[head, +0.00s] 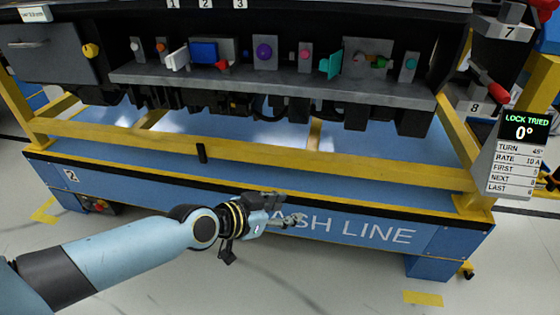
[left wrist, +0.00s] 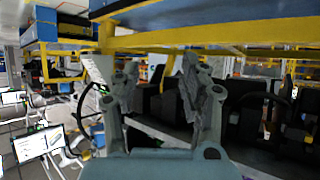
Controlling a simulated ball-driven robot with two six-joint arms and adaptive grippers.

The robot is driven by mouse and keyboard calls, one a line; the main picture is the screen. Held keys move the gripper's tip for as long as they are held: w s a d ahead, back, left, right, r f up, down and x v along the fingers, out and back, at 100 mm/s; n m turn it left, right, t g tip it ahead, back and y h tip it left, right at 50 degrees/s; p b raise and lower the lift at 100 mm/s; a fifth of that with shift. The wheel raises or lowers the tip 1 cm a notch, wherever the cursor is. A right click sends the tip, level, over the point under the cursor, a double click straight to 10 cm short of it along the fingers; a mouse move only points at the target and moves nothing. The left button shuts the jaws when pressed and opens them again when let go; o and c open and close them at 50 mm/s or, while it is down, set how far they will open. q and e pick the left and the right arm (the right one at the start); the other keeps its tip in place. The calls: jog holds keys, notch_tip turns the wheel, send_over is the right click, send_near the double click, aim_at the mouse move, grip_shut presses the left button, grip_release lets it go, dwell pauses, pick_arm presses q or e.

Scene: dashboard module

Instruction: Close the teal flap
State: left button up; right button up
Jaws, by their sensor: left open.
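The teal flap (head: 331,64) stands up from the grey ledge of the dashboard module, right of the middle in the head view. It is tilted and sticks out toward me. My left gripper (head: 298,219) is open and empty in front of the blue beam with the white lettering, well below the flap and a little left of it. In the left wrist view the two fingers of my left gripper (left wrist: 190,100) stand apart with nothing between them. I cannot make out the teal flap in that view. My right gripper is not in view.
A white flap (head: 177,59), a blue block (head: 204,51), a purple knob (head: 264,52) and a pink knob (head: 305,54) share the dashboard ledge (head: 270,84). A yellow rail (head: 250,150) crosses below it. A display panel (head: 521,150) stands at the right.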

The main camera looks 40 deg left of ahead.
pick_arm(q)
jog(key=shift+s+d+f+g+b, duration=0.15)
jog(key=shift+s+f+g, duration=0.15)
jog(key=shift+f, duration=0.45)
jog(key=shift+s+a+f+g+b, duration=0.1)
jog(key=shift+s+f+g+b, duration=0.1)
jog(key=shift+s+f, duration=0.4)
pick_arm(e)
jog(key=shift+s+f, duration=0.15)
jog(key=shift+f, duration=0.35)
pick_arm(q)
jog(key=shift+w+f, duration=0.1)
jog(key=shift+w, duration=0.1)
jog(key=n+t+y+p, duration=0.35)
jog(key=t+p, duration=0.35)
jog(key=p, duration=0.3)
send_near(324, 66)
jog(key=shift+m+y, duration=0.25)
jog(key=w, duration=0.3)
jog(key=w+a+b, duration=0.1)
jog(key=w, duration=0.7)
jog(key=shift+a+b, duration=0.15)
jog(key=shift+b, duration=0.25)
jog(key=shift+s, duration=0.1)
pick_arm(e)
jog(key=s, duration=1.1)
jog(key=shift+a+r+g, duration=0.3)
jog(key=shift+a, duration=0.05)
